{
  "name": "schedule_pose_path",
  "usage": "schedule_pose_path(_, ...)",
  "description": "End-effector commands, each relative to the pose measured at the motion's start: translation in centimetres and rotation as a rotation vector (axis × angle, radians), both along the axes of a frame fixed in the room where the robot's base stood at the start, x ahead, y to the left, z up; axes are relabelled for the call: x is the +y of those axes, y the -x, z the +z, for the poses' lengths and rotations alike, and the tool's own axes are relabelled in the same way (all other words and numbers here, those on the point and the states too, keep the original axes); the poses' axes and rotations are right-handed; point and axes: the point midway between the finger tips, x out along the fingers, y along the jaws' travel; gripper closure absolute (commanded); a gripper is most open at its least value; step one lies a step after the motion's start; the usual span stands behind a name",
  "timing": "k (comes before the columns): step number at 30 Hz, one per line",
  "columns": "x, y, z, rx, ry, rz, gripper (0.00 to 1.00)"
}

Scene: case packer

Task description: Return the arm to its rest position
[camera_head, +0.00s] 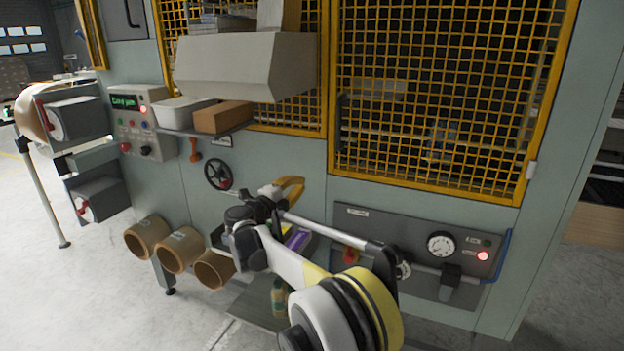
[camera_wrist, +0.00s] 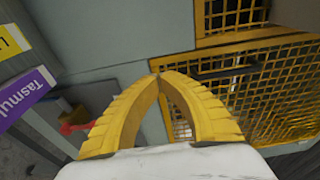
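My arm reaches from the lower right toward the machine front in the head view. My gripper (camera_head: 291,188) has yellow fingers and is in front of the grey-green panel, just right of the black handwheel (camera_head: 218,175). In the wrist view the two ridged yellow fingers of my gripper (camera_wrist: 157,76) curve in and meet at their tips. Nothing shows between them, only the panel and the yellow mesh guard (camera_wrist: 285,90) behind. The arm hides part of the shelf below it.
A pressure gauge panel (camera_head: 418,252) is at right. Cardboard rolls (camera_head: 173,250) are at lower left. A control box (camera_head: 143,122) with lit display is at upper left. A purple-labelled box (camera_wrist: 25,97) is close by at left in the wrist view.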

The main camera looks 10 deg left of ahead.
Motion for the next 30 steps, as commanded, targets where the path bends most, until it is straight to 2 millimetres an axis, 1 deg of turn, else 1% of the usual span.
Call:
schedule_pose_path(1, 1.1, 0.7, 0.2, 0.000, 0.000, 0.005, 1.00)
schedule_pose_path(6, 2.7, 1.8, 0.1, 0.000, 0.000, 0.004, 1.00)
schedule_pose_path(8, 2.8, 1.9, 0.4, -0.004, 0.003, 0.006, 1.00)
schedule_pose_path(10, 2.3, 1.6, 1.8, -0.017, 0.018, 0.020, 1.00)
schedule_pose_path(11, 2.0, 1.3, 2.8, -0.029, 0.031, 0.033, 1.00)
schedule_pose_path(14, -0.1, 0.1, 7.9, -0.077, 0.099, 0.098, 1.00)
schedule_pose_path(15, -1.2, -0.2, 10.4, -0.099, 0.139, 0.134, 1.00)
schedule_pose_path(16, -2.1, -0.4, 12.3, -0.115, 0.173, 0.164, 1.00)
schedule_pose_path(18, -4.1, -0.2, 16.4, -0.144, 0.262, 0.237, 1.00)
schedule_pose_path(20, -5.8, 0.4, 19.2, -0.159, 0.341, 0.297, 1.00)
schedule_pose_path(21, -7.0, 1.1, 20.7, -0.164, 0.397, 0.338, 1.00)
schedule_pose_path(23, -8.8, 2.3, 22.5, -0.159, 0.480, 0.397, 1.00)
schedule_pose_path(24, -10.0, 3.4, 23.3, -0.151, 0.538, 0.436, 1.00)
schedule_pose_path(25, -10.9, 4.3, 23.7, -0.142, 0.581, 0.464, 1.00)
schedule_pose_path(26, -11.9, 5.2, 23.9, -0.129, 0.624, 0.494, 1.00)
schedule_pose_path(28, -14.2, 7.8, 23.9, -0.090, 0.724, 0.557, 1.00)
schedule_pose_path(29, -15.2, 9.0, 23.6, -0.068, 0.766, 0.584, 1.00)
schedule_pose_path(30, -16.6, 10.7, 23.0, -0.035, 0.823, 0.620, 1.00)
